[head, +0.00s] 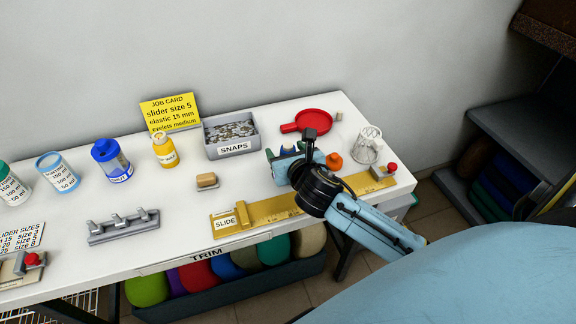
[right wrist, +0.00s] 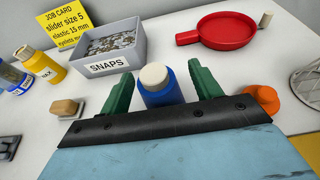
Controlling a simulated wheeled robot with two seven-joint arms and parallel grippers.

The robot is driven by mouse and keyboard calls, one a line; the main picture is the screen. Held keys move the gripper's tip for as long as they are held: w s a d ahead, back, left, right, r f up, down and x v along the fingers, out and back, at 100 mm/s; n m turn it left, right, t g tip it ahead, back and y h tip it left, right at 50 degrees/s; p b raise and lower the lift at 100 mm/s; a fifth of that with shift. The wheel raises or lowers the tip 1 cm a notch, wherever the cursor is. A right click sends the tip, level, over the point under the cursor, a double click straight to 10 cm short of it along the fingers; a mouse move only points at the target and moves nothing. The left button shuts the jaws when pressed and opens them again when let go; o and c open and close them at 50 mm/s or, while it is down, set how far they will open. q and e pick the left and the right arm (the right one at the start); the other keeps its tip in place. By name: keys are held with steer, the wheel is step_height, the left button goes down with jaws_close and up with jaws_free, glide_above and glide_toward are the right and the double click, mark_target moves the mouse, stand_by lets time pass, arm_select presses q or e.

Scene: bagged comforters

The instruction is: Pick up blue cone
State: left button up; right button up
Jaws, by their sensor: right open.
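The blue cone (right wrist: 162,92), with a cream top, stands between the two green fingers of my right gripper (right wrist: 161,82) in the right wrist view. The fingers are open, one on each side of it, with a small gap visible on each side. In the head view my right gripper (head: 287,153) is over the table behind the dark wrist, which largely hides the cone. My left gripper is not in view.
An orange item (head: 333,160) sits close to the right of the gripper. A grey SNAPS bin (head: 233,151), a red pan (head: 312,120) and a wire cup (head: 368,145) stand around it. A yellow SLIDE ruler (head: 265,213) lies in front. A tan-topped block (head: 206,181) is left.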

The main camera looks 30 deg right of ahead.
steer(key=shift+w+d+f, duration=0.1)
steer(key=shift+w+f, duration=0.05)
steer(key=shift+w, duration=0.3)
steer(key=shift+c, duration=0.2)
steer(key=c, duration=1.1)
